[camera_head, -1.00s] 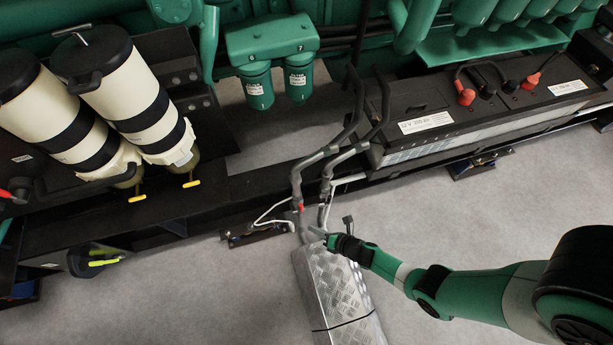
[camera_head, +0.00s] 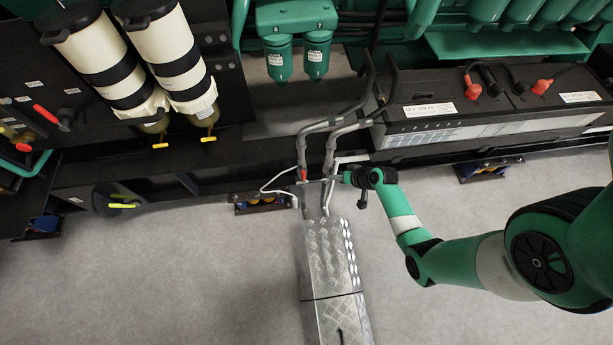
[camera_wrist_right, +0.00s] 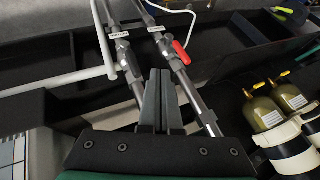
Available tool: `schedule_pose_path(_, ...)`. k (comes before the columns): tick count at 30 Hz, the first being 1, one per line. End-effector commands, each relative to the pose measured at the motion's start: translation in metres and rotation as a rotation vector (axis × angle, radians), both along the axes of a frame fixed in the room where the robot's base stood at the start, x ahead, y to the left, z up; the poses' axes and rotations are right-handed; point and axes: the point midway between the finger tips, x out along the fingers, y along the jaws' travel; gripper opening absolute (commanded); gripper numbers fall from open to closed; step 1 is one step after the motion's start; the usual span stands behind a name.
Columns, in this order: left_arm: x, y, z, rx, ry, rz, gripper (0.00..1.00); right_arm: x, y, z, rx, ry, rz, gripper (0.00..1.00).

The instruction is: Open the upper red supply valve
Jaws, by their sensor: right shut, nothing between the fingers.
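A small red valve lever (camera_head: 303,174) sits on the left of two grey pipes that run down to a silver tread-plate cover. In the right wrist view the red lever (camera_wrist_right: 181,52) lies along its pipe, just beyond and right of the fingertips. My right gripper (camera_head: 327,181) comes in from the right, close beside the pipes at the lever's height. In the wrist view its fingers (camera_wrist_right: 158,76) are shut and empty. Whether they touch a pipe is unclear. No label shows whether this lever is the upper one. My left gripper is not in view.
A battery box (camera_head: 480,115) stands behind my right arm. Two cream-and-black cylinders (camera_head: 170,55) with yellow levers are at upper left. Another red lever (camera_head: 45,113) is on the left panel. The tread-plate cover (camera_head: 332,265) stands below the pipes; floor is clear around it.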

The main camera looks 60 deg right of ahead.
Motion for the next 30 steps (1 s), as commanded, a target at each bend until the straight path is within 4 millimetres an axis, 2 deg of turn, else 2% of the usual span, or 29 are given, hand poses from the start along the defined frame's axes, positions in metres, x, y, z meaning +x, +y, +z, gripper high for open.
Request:
schedule_pose_path(5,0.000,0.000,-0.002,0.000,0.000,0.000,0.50,-0.002,-0.004,-0.003,-0.001,0.002,-0.011,0.00)
schedule_pose_path(8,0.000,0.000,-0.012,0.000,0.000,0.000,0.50,0.002,-0.005,-0.012,-0.002,0.001,-0.009,0.00)
schedule_pose_path(19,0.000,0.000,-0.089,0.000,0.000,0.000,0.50,0.044,-0.017,-0.075,-0.005,0.001,-0.006,0.00)
schedule_pose_path(22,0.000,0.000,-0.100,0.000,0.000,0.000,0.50,0.056,-0.021,-0.089,-0.004,0.002,-0.007,0.00)
schedule_pose_path(27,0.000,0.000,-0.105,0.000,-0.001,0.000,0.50,0.081,-0.009,-0.084,-0.005,0.002,-0.004,0.00)
schedule_pose_path(30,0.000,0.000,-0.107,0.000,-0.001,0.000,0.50,0.089,-0.007,-0.082,-0.004,0.001,-0.006,0.00)
